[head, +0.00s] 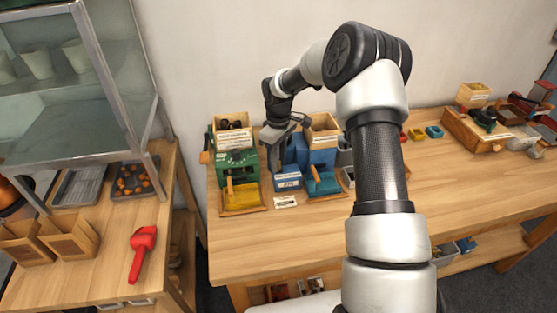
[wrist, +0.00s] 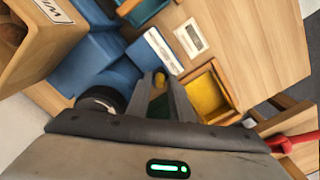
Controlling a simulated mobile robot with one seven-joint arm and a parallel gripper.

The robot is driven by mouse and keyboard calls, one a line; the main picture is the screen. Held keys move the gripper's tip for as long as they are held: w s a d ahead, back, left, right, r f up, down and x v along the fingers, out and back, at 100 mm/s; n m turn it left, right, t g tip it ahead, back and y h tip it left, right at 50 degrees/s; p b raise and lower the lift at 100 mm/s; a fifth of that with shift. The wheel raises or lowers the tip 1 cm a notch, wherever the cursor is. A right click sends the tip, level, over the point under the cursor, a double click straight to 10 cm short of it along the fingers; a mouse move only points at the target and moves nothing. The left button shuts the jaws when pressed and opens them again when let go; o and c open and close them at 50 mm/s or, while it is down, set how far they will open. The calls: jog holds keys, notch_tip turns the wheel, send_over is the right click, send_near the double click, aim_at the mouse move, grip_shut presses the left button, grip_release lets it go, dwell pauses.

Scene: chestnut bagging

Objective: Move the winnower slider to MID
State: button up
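The blue winnower (head: 295,150) stands at the back of the middle table, with a wooden hopper on top; its blue body also shows in the wrist view (wrist: 88,62). A small blue box (head: 288,181) with a white label stands at its front left and shows in the wrist view (wrist: 153,52). My gripper (wrist: 160,84) points down between winnower and green machine. The slider's setting is unreadable.
A green machine (head: 236,161) with a yellow tray (head: 241,199) stands close on the left. A teal tray (head: 323,184) sits before the winnower. A white label card (head: 285,202) lies between the trays. The table front is clear. A red scoop (head: 143,240) lies on the left table.

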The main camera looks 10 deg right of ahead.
grip_shut()
jog(key=shift+d, duration=1.3)
grip_release()
notch_tip(320, 180, up, 18)
jog(key=shift+f+b, duration=0.25)
jog(key=shift+b, duration=0.15)
